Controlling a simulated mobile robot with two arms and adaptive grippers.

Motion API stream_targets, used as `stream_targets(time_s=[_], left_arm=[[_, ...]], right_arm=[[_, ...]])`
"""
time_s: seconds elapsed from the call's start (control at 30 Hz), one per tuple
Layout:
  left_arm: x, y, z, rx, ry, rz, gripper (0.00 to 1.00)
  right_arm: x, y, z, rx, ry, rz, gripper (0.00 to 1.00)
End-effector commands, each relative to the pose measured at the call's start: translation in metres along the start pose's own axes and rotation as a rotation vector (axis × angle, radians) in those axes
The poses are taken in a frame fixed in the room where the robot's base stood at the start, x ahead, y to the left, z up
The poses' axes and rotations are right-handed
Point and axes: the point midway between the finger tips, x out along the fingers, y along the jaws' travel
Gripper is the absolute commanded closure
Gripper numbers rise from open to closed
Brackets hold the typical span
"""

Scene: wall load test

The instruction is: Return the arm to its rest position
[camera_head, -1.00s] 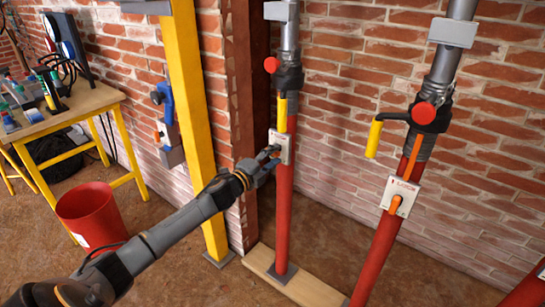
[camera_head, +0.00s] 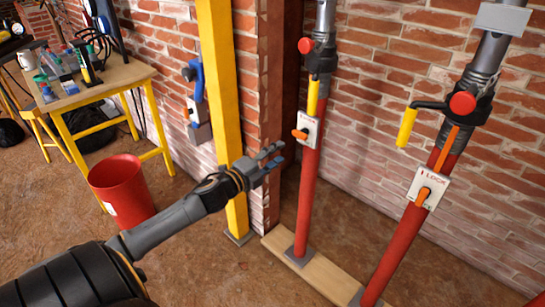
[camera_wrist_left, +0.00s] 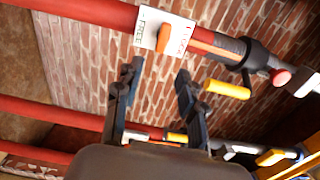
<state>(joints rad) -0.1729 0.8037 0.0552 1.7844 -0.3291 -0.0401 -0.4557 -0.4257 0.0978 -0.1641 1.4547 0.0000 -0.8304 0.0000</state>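My left gripper (camera_head: 274,158) reaches in from the lower left in the head view. Its two fingers are apart with nothing between them; the left wrist view also shows them spread (camera_wrist_left: 157,82). It is left of and below the white lever plate (camera_head: 312,126) on the nearer-to-centre red prop (camera_head: 305,200), with a gap. The orange lever (camera_head: 299,134) there points left. The right red prop (camera_head: 397,245) has a plate (camera_head: 418,178) marked LOCK with an orange lever (camera_head: 423,196); this plate (camera_wrist_left: 149,36) faces the gripper in the wrist view. My right gripper is not in view.
A yellow post (camera_head: 219,80) stands close behind the left forearm. A red bucket (camera_head: 121,190) and a workbench (camera_head: 125,75) with tools are at left. A wooden plank (camera_head: 330,280) lies under the props. A brick wall (camera_head: 365,110) is behind.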

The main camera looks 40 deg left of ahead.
Motion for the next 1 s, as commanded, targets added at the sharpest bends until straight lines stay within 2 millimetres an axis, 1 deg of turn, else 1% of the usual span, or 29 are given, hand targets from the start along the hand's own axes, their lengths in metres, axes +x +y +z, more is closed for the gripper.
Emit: stream_targets(time_s=[0.07, 0.2, 0.77, 0.83, 0.87, 0.97, 1.0], left_arm=[[-0.007, 0.001, 0.000, 0.000, 0.000, 0.001, 0.60], [-0.012, -0.001, 0.000, 0.001, 0.000, -0.001, 0.60], [-0.012, 0.000, 0.000, -0.001, -0.001, 0.001, 0.60], [-0.013, 0.008, 0.001, -0.020, -0.012, 0.013, 0.60], [-0.014, 0.015, 0.002, -0.038, -0.023, 0.025, 0.60], [-0.022, 0.057, 0.005, -0.147, -0.090, 0.095, 0.60], [-0.029, 0.081, 0.006, -0.210, -0.130, 0.136, 0.60]], right_arm=[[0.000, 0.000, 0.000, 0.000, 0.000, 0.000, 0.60], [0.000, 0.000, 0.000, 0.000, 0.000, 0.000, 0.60], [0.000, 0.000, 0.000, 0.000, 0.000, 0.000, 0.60], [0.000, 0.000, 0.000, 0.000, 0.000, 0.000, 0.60], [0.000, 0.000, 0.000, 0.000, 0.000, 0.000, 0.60], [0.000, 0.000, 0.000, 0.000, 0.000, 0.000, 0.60], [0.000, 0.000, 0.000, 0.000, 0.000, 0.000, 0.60]])
